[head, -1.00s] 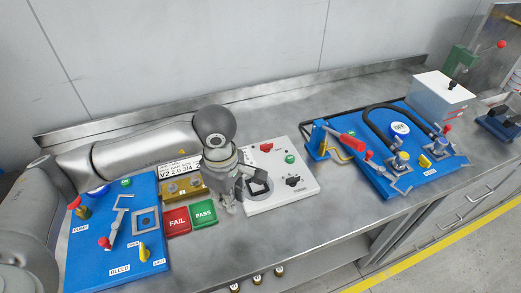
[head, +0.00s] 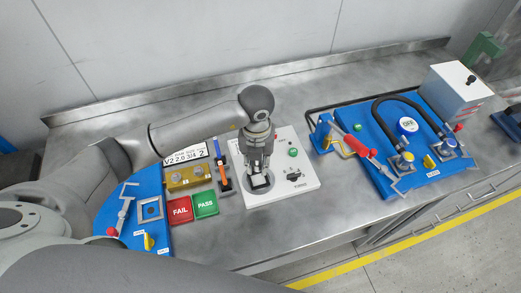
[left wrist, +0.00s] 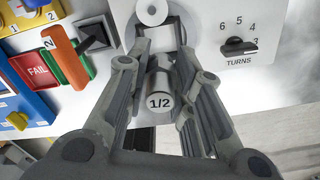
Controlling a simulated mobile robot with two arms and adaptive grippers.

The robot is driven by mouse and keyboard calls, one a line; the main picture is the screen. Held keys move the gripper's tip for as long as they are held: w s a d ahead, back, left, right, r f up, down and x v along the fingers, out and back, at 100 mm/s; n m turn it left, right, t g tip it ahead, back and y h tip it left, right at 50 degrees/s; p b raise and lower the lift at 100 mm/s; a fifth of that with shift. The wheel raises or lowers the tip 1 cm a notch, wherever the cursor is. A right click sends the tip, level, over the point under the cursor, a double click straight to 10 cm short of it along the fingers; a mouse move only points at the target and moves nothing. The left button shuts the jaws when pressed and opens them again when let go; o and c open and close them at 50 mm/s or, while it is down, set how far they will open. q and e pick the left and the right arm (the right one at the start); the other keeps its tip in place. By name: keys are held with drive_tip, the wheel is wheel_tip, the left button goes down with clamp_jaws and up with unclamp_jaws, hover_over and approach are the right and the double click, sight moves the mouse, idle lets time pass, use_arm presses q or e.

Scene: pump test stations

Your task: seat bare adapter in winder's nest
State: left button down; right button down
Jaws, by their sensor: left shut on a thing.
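My left gripper (head: 258,178) points down over the nest area of the white winder panel (head: 304,184). In the left wrist view its fingers (left wrist: 161,68) are shut on a metal adapter (left wrist: 160,86), a short cylinder marked 1/2. A square light frame (left wrist: 163,38) and a round white disc with a hole (left wrist: 152,12) show just beyond the adapter. The nest is largely hidden by the gripper and adapter, and I cannot tell whether the adapter touches it. My right gripper is not in view.
The winder's TURNS knob (left wrist: 238,47) is right of the gripper. A blue and orange tool (head: 222,168), a brass block (head: 188,177) and the red FAIL (head: 180,210) and green PASS (head: 205,204) pads lie left.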

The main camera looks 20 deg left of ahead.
sight(258, 180)
use_arm(q)
drive_tip(key=shift+w+f+n, duration=0.1)
drive_tip(key=shift+w+n, duration=0.05)
drive_tip(key=shift+n, duration=0.35)
drive_tip(key=shift+f+b, duration=0.45)
drive_tip(key=shift+f, duration=0.1)
wheel_tip(258, 180, down, 3)
drive_tip(key=shift+f+b, duration=0.1)
drive_tip(key=shift+b, duration=0.95)
drive_tip(key=shift+f+b, duration=0.35)
drive_tip(key=shift+f+b, duration=0.85)
drive_tip(key=shift+b, duration=0.15)
